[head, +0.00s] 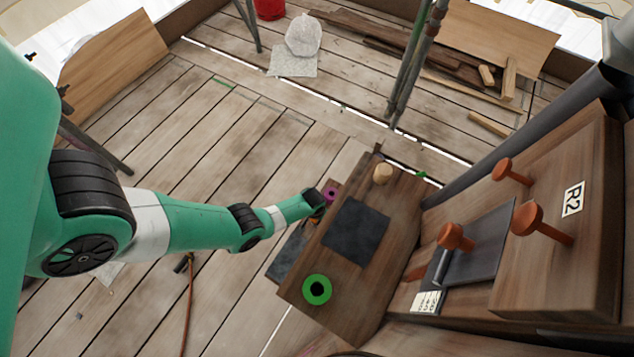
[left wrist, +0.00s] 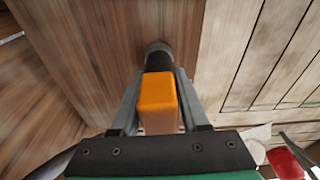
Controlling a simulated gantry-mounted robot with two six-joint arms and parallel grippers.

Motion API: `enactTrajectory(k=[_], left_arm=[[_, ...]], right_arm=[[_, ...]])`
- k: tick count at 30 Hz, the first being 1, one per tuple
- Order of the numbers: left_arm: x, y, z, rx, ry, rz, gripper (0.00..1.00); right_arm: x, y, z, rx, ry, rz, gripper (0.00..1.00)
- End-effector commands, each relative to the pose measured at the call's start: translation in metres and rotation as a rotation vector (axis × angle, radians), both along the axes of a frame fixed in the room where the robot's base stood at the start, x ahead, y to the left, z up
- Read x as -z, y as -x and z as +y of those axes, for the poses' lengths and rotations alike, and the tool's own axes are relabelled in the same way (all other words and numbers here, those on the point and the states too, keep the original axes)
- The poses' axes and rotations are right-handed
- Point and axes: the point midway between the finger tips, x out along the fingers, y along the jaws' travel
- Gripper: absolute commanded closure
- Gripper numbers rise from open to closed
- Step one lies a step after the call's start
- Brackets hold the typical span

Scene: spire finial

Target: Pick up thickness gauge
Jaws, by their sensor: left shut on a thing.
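My left gripper (head: 318,205) is at the left edge of a wooden bench block in the head view. In the left wrist view, my left gripper (left wrist: 160,74) has its two fingers shut on an orange-bodied tool (left wrist: 157,95). A black shaft with a grey round end extends from the orange body towards a wooden surface. Whether the grey end touches the wood, I cannot tell. This may be the thickness gauge, but no marking shows. My right gripper is not in view.
The wooden block carries a green ring (head: 317,289), a dark mat (head: 370,232) and a tan cylinder (head: 383,173). A purple ring (head: 330,192) is beside the gripper. Orange pegs (head: 528,220) project from the R2 board (head: 590,262). Plank floor lies open at left.

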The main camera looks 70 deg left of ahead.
Motion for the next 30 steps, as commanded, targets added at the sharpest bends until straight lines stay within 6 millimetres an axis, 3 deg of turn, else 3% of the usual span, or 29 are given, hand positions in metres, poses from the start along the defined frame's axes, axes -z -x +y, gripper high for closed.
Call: enactTrajectory(k=[3, 17, 23, 30], left_arm=[[0.0, 0.0, 0.0, 0.0, 0.0, 0.0, 1.0], [-0.009, 0.0, 0.0, 0.0, -0.001, -0.001, 1.0], [-0.041, 0.0, 0.0, 0.0, -0.001, -0.001, 1.0], [-0.098, 0.036, -0.027, 0.002, 0.001, 0.002, 1.0]], right_arm=[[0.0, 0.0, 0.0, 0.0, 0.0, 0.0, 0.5], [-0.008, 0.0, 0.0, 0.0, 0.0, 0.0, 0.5], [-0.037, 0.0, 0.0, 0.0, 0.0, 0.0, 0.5], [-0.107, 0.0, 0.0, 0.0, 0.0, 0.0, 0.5]])
